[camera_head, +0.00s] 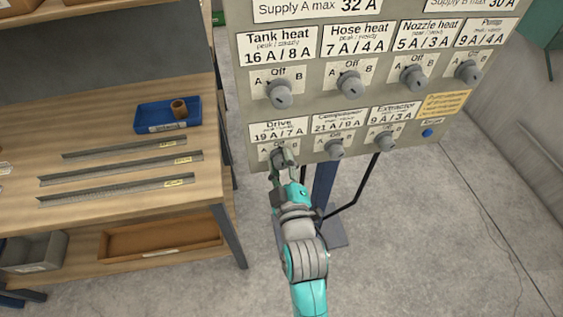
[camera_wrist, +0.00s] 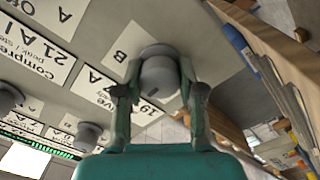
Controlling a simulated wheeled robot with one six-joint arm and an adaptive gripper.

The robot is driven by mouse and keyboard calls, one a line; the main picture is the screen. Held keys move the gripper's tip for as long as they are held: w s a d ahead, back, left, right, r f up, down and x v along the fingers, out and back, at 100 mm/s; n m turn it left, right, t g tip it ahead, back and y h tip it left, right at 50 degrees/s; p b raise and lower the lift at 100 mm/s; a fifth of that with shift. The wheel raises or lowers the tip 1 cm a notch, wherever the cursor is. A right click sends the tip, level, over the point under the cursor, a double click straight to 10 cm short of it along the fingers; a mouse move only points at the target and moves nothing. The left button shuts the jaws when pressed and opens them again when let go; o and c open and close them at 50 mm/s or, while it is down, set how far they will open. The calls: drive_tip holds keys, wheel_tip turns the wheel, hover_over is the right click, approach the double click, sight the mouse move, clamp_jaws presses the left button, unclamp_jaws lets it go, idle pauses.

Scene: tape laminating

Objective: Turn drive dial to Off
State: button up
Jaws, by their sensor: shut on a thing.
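The grey drive dial (camera_head: 279,153) sits at the lower left of the control panel (camera_head: 300,112), under the label "Drive 19 A / 7 A". My gripper (camera_head: 284,166) reaches up to it from below and is shut on it. In the wrist view the drive dial (camera_wrist: 158,72) stands between the two fingers of my gripper (camera_wrist: 158,92), one on each side. A "B" mark shows beside it there. The fingers partly cover the dial and its plate, so I cannot tell which mark it points to.
The compressor dial (camera_head: 335,149) and extractor dial (camera_head: 385,141) are to the right in the same row. Several more dials are above. A blue button (camera_head: 428,133) is at the lower right. A wooden workbench (camera_head: 110,190) with a blue tray (camera_head: 150,117) stands left.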

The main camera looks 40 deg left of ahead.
drive_tip(key=o, duration=1.1)
drive_tip(key=shift+o, duration=0.2)
drive_tip(key=v, duration=1.2)
drive_tip(key=s+d+f+m+t+h, duration=0.1)
drive_tip(key=s+d+f+m+h, duration=0.15)
drive_tip(key=d, duration=0.55)
drive_tip(key=s+d+f+m+t+h, duration=0.15)
drive_tip(key=d+f+m, duration=0.25)
drive_tip(key=d, duration=0.4)
drive_tip(key=s+d+f+m+t+h, duration=0.1)
drive_tip(key=s+d+f+m+h, duration=0.15)
drive_tip(key=d, duration=0.55)
drive_tip(key=s+d+m+h, duration=0.7)
drive_tip(key=s+d+m, duration=0.2)
drive_tip(key=s, duration=0.7)
drive_tip(key=d+r, duration=0.1)
drive_tip(key=d, duration=0.1)
drive_tip(key=shift+d+m+g, duration=0.35)
drive_tip(key=shift+d+m, duration=0.05)
